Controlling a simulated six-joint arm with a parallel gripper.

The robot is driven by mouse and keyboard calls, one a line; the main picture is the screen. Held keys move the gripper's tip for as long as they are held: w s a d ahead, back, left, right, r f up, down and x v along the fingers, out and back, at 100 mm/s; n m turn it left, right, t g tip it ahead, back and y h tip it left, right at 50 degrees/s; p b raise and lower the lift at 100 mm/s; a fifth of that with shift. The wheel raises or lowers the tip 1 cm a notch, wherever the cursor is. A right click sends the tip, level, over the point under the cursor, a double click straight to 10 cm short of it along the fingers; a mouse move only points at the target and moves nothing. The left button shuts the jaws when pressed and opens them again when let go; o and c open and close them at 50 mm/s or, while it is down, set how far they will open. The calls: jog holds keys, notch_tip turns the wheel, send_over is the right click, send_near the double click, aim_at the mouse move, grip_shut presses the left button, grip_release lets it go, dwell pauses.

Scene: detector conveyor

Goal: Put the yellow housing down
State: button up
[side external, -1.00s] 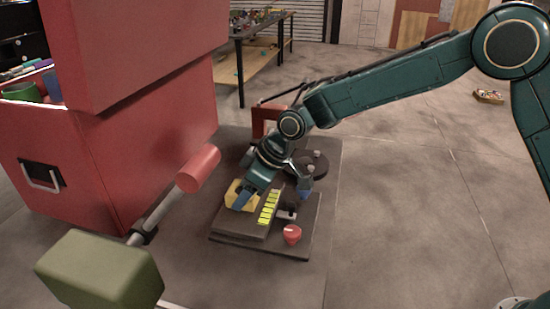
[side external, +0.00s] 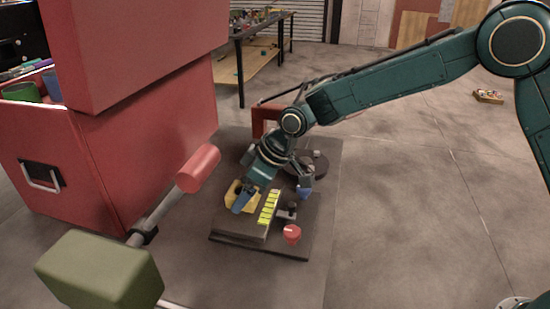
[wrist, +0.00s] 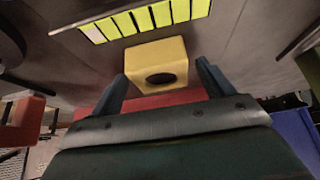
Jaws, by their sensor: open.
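The yellow housing (side external: 235,193) rests on the dark raised plate (side external: 238,223), at the left of the row of yellow-green strips (side external: 269,207). In the wrist view the housing (wrist: 155,58) is a yellow block with a dark round hole in its face. My gripper (wrist: 160,74) is open, with one finger on each side of the housing and a gap to each. In the side view my gripper (side external: 242,200) is low at the housing and hides part of it.
A red frame (side external: 265,122) stands behind. A large red cabinet (side external: 120,160) is at the left.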

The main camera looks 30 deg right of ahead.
jog(key=v, duration=1.1)
jog(key=shift+r, duration=0.2)
jog(key=shift+d, duration=0.1)
jog(key=shift+s, duration=0.1)
jog(key=s+d+r+m+t+h, duration=0.1)
jog(key=s+d+r+m, duration=0.1)
jog(key=s+d+r, duration=0.35)
jog(key=s+d+r+m+h, duration=0.1)
jog(key=s+d+r+m, duration=0.1)
jog(key=s+d, duration=0.7)
jog(key=s+d+f+m+h, duration=0.1)
jog(key=s+d, duration=0.3)
jog(key=s, duration=0.4)
jog(key=s+d+f+m+h, duration=0.1)
jog(key=s+d+m, duration=0.3)
jog(key=s, duration=0.4)
jog(key=shift+d+f, duration=0.2)
jog(key=shift+f, duration=0.15)
